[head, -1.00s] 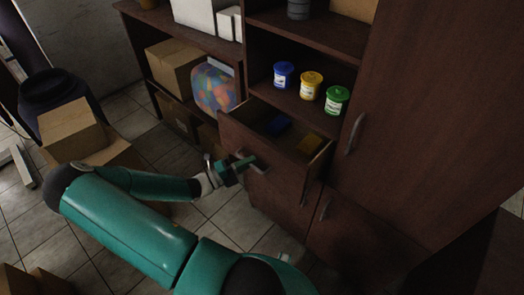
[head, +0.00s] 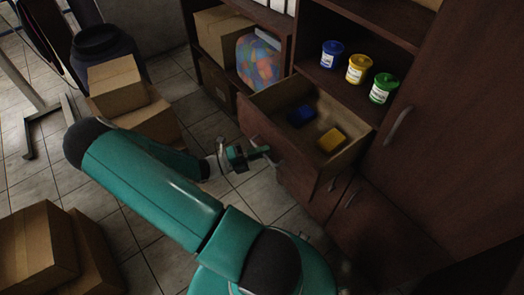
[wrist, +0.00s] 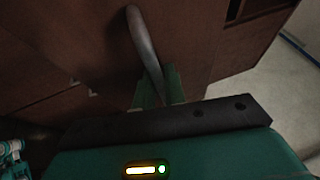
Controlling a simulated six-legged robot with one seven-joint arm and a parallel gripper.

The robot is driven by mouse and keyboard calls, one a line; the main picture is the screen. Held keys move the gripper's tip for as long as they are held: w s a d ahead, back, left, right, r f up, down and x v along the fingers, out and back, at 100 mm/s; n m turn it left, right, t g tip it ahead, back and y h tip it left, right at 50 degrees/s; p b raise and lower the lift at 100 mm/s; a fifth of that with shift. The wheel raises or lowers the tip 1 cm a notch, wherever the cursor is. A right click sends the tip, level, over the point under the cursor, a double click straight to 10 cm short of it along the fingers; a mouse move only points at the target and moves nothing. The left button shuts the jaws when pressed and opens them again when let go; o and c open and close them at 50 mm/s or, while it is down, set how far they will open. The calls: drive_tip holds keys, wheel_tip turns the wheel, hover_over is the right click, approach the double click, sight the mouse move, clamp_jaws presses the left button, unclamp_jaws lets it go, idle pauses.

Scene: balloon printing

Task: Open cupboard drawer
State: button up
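The cupboard drawer (head: 316,178) stands pulled well out from the dark brown cupboard (head: 455,110). A blue item (head: 301,115) and a yellow item (head: 332,140) lie inside it. My gripper (head: 264,152) is at the front of the drawer, on its handle. In the wrist view, the curved metal drawer handle (wrist: 143,40) runs down between the green fingertips of my gripper (wrist: 160,88), which look closed around it. The part of the handle between the fingers is hidden.
Blue (head: 333,54), yellow (head: 359,68) and green (head: 383,88) tubs stand on the shelf above. A cupboard door with a handle (head: 398,126) is at right. Cardboard boxes (head: 40,245) lie on the floor at left. Bare tiles (head: 235,200) show beside the drawer.

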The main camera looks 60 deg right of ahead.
drive_tip(key=o, duration=0.3)
drive_tip(key=shift+w, duration=0.1)
drive_tip(key=v, duration=1.3)
drive_tip(key=shift+w+a+f, duration=0.1)
drive_tip(key=shift+w+a, duration=0.05)
drive_tip(key=shift+a, duration=0.1)
drive_tip(key=s+a+r+m+t+y, duration=0.1)
drive_tip(key=a+r+m+t+y, duration=0.3)
drive_tip(key=a+r+m+t, duration=0.2)
drive_tip(key=s+a+r+m+t+y, duration=0.1)
drive_tip(key=a+r+m+t+y, duration=0.4)
drive_tip(key=r, duration=1)
drive_tip(key=s+a+r+m+t+y, duration=0.1)
drive_tip(key=a+r+m+t+y, duration=0.3)
drive_tip(key=a+r+m+t, duration=0.5)
drive_tip(key=shift+a+r+m+y, duration=0.15)
drive_tip(key=shift+a+r+m, duration=0.15)
drive_tip(key=shift+a+m, duration=0.5)
drive_tip(key=shift+a+r+m+y, duration=0.1)
drive_tip(key=shift+a+r+m, duration=0.25)
drive_tip(key=shift+m, duration=0.8)
drive_tip(key=shift+a+r+m+y, duration=0.2)
drive_tip(key=shift+a+m, duration=0.5)
drive_tip(key=shift+m, duration=0.25)
